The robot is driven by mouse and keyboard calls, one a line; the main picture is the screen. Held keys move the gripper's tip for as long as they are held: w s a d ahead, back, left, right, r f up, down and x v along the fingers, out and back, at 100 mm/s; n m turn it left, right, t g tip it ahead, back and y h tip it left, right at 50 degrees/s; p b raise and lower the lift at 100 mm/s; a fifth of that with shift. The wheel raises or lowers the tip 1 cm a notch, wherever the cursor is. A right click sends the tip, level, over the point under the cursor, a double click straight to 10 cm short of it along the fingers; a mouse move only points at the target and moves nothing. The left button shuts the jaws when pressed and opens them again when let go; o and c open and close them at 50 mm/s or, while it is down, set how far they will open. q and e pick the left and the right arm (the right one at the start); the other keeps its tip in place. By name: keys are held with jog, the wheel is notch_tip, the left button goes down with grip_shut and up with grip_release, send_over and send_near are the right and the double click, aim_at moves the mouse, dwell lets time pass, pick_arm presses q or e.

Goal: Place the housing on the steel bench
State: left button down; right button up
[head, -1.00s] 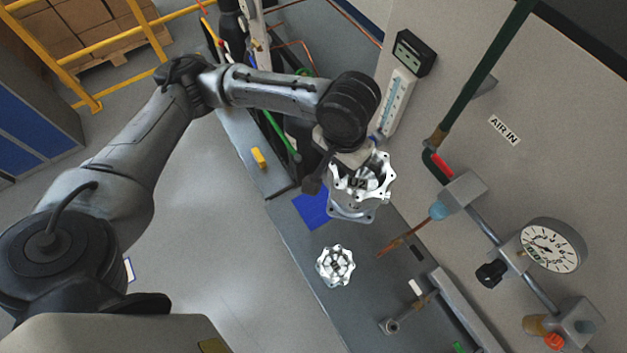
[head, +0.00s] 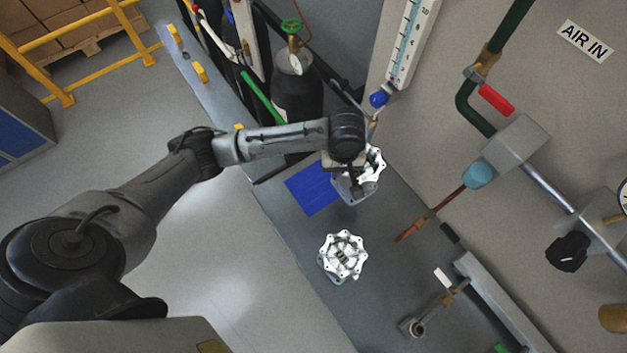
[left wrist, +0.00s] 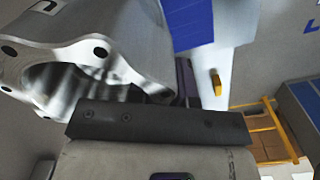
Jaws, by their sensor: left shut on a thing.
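My left gripper (head: 346,168) is shut on a silver, scalloped housing (head: 374,165) at the right edge of the blue mat. The jaws and wrist hide part of this housing, and I cannot tell whether its base touches the steel bench (head: 390,280). In the left wrist view the held housing (left wrist: 100,50) fills the upper left, against a dark finger. A second, similar housing (head: 343,256) stands on the bench, apart from the gripper and nearer the front edge. My right gripper is not in view.
The blue mat (head: 312,190) lies flat on the bench beside the held housing. A copper pipe (head: 415,226), a valve fitting (head: 412,326) and a grey rail (head: 505,305) line the wall side. A dark cylinder (head: 297,95) stands behind. Bare bench lies around the second housing.

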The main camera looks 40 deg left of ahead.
pick_arm(q)
jog(key=s+a+f, duration=0.4)
jog(key=a+f, duration=0.7)
jog(key=shift+s+f, duration=0.15)
jog(key=shift+f, duration=0.15)
jog(key=shift+f, duration=0.15)
dwell(0.4)
jog(key=c, duration=1)
grip_release()
jog(key=shift+f, duration=0.1)
jog(key=shift+c, duration=0.2)
